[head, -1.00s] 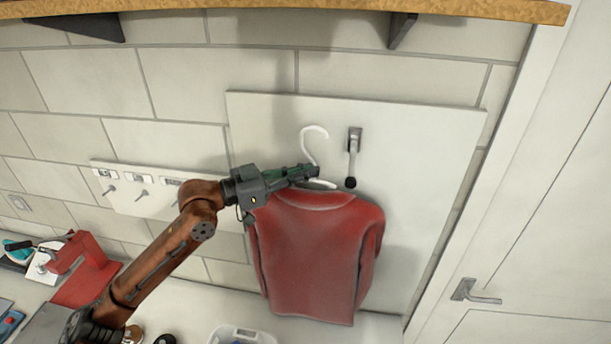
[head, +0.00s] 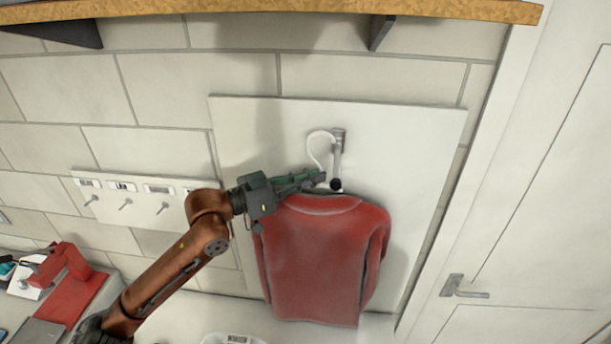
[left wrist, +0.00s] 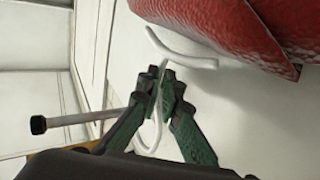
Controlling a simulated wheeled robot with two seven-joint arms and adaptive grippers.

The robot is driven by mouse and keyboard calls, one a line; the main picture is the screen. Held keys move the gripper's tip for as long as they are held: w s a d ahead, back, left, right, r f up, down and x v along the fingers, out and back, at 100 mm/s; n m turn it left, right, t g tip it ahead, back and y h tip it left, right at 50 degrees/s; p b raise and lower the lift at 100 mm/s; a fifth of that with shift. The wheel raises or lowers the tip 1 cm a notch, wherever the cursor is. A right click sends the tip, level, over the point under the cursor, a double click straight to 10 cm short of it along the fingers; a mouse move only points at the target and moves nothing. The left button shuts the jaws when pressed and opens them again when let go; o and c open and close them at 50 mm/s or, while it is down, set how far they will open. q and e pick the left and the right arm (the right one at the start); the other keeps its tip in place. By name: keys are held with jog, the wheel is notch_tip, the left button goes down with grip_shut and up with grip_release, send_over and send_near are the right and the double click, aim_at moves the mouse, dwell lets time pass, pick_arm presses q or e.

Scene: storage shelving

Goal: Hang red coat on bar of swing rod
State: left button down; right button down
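The red coat (head: 318,255) hangs upright on a white hanger in the head view, in front of a white panel. My left gripper (head: 322,178) is shut on the hanger's neck, just above the coat's collar. The white hanger hook (head: 318,137) curves up beside the swing rod (head: 337,160), its tip close to the rod's mount; contact cannot be told. The rod has a dark knob at its end. In the left wrist view, the gripper's green fingers (left wrist: 165,85) close on the hanger (left wrist: 155,130), with the swing rod (left wrist: 85,118) beside them. My right gripper is not visible.
The white panel (head: 235,150) is fixed to the tiled wall. A wooden shelf (head: 270,8) runs above. A row of small hooks (head: 125,200) is at left. A white door with a handle (head: 463,288) stands at right. Red items (head: 75,275) lie on the counter at lower left.

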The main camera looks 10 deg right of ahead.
pick_arm(q)
jog(key=shift+s+d+r, duration=0.1)
jog(key=shift+s+d, duration=0.2)
jog(key=shift+d, duration=0.6)
jog(key=shift+s+d+r, duration=0.1)
jog(key=shift+s+d, duration=0.15)
jog(key=shift+d, duration=0.6)
jog(key=shift+d+f, duration=0.15)
jog(key=shift+f, duration=0.05)
jog(key=shift+f+b, duration=0.6)
jog(key=shift+f, duration=0.3)
jog(key=c, duration=2.1)
grip_release()
jog(key=shift+f, duration=0.1)
